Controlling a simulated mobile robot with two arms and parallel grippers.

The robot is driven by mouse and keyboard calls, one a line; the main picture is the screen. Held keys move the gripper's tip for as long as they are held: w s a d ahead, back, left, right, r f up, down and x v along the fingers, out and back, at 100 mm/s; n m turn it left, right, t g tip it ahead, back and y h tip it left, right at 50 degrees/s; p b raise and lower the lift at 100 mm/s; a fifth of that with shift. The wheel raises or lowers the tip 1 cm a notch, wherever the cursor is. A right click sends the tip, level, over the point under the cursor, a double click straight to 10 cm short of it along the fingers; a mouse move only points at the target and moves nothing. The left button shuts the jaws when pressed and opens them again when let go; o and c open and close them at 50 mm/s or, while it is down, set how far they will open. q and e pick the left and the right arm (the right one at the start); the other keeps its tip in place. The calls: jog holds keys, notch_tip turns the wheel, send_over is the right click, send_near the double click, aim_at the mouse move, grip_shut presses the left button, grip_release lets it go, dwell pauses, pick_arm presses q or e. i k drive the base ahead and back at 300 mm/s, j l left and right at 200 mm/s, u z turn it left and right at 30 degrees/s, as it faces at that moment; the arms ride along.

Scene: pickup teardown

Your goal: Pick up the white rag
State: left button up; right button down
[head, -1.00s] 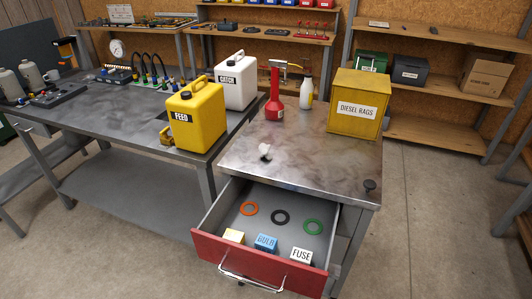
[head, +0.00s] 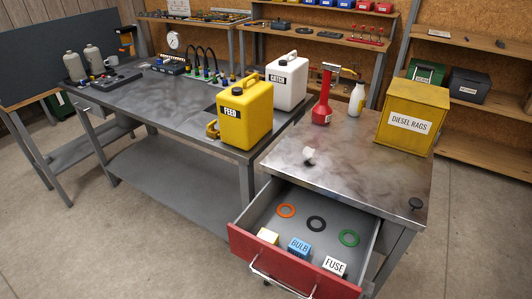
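A small crumpled white rag (head: 309,155) lies on the metal top of the drawer cabinet (head: 350,165), near its left side and behind the open drawer. Nothing touches it. Neither of my grippers shows in the head view.
The red-fronted drawer (head: 290,265) is pulled open, with rings and small boxes inside. A yellow DIESEL RAGS box (head: 412,115), a red pump bottle (head: 323,100) and a white bottle (head: 356,99) stand behind the rag. Yellow FEED (head: 246,115) and white CATCH (head: 287,82) cans stand left.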

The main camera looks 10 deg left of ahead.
aim_at(308, 153)
jog(key=i+l+u, duration=0.15)
jog(key=l+u, duration=0.25)
jog(key=i+l+u, duration=0.1)
jog(key=l+u, duration=0.65)
jog(key=l, duration=0.2)
